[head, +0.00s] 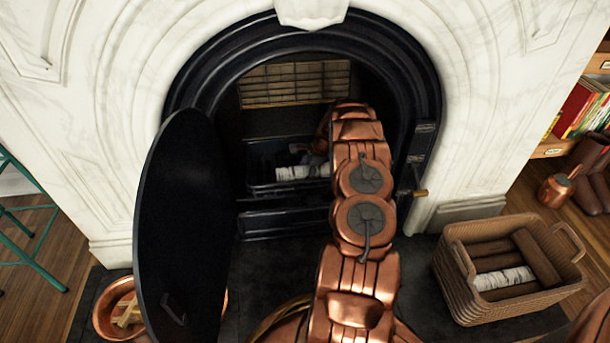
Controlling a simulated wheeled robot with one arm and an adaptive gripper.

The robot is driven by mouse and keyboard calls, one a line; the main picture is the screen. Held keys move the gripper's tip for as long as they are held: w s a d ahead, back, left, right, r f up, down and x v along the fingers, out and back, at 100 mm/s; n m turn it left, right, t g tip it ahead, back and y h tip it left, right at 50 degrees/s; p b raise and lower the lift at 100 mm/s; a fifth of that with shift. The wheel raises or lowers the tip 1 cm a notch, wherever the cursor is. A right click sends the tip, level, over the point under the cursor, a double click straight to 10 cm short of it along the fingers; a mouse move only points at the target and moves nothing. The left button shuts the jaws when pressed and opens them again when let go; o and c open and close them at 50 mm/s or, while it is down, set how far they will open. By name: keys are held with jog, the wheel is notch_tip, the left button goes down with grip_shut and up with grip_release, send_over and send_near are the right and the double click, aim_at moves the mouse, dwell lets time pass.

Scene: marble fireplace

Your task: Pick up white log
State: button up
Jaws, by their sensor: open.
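A white birch-like log (298,172) lies in the dark grate (262,187) inside the fireplace. Another white log (503,278) lies among brown logs in the wicker basket (465,285) at the lower right. My copper arm reaches into the fireplace opening. My gripper (310,157) is at its far end, close above the white log in the grate. It is open, and mostly hidden by the arm and the shadow. I cannot tell whether it touches the log. The right end of that log is hidden behind the arm.
The black fireplace door (183,225) stands open on the left of the opening. The black arched frame (425,165) and white marble surround (480,110) bound the space around my arm. A copper bowl (104,315) sits at the lower left, a copper pot (557,190) at the right.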

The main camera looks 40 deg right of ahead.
jog(key=shift+w+f, duration=0.1)
jog(key=c, duration=1.3)
